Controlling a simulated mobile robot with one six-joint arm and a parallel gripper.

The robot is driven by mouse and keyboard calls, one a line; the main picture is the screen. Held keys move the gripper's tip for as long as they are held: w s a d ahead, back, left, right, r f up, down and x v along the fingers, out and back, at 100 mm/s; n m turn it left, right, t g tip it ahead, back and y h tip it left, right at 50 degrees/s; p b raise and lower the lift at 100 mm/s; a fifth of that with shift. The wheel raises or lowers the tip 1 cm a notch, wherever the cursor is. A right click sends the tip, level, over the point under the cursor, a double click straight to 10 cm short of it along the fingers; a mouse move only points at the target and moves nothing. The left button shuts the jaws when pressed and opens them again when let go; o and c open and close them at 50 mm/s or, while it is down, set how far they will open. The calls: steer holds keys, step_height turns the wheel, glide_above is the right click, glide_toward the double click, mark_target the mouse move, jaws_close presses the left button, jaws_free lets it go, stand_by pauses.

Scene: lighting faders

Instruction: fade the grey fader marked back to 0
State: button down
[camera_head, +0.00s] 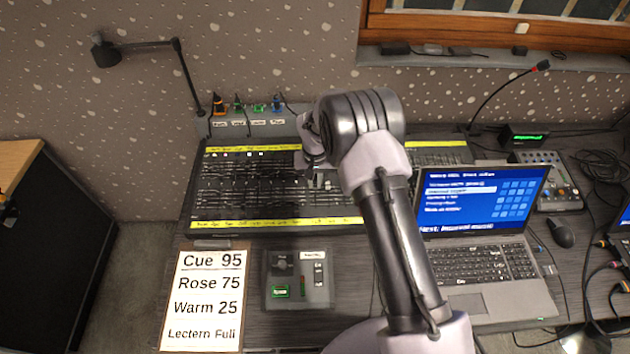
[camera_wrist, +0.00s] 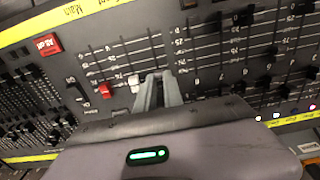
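The lighting desk (camera_head: 228,216) carries rows of black-slotted faders between yellow label strips. In the wrist view a red fader cap (camera_wrist: 104,90) and a pale whitish-grey cap (camera_wrist: 134,83) stand side by side left of my fingers. The small label writing is mostly unreadable, so I cannot tell which cap is marked back. My gripper (camera_wrist: 160,76) is low over the desk, just right of the pale cap, with its two fingers close together. In the head view my gripper (camera_head: 322,178) is partly hidden by my wrist.
A red button (camera_wrist: 46,44) is left of the faders in the wrist view. A laptop (camera_head: 500,270) stands right of my arm. A cue sheet (camera_head: 204,300) and a small grey control box (camera_head: 325,268) lie in front of the desk. A gooseneck lamp (camera_head: 104,52) stands behind left.

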mark_target(316, 205)
steer(key=shift+s+f, duration=0.15)
steer(key=shift+s, duration=1.4)
steer(key=shift+s+f, duration=0.1)
steer(key=shift+s, duration=1.4)
steer(key=c, duration=1.7)
jaws_free()
steer(key=shift+r+p, duration=0.6)
steer(key=shift+r, duration=0.65)
steer(key=r+p, duration=0.1)
steer(key=r, duration=0.4)
steer(key=s+r+p, duration=0.1)
steer(key=r, duration=0.5)
steer(key=r+p, duration=0.1)
steer(key=r, duration=0.5)
steer(key=shift+s+r+p, duration=0.2)
steer(key=shift+p, duration=0.2)
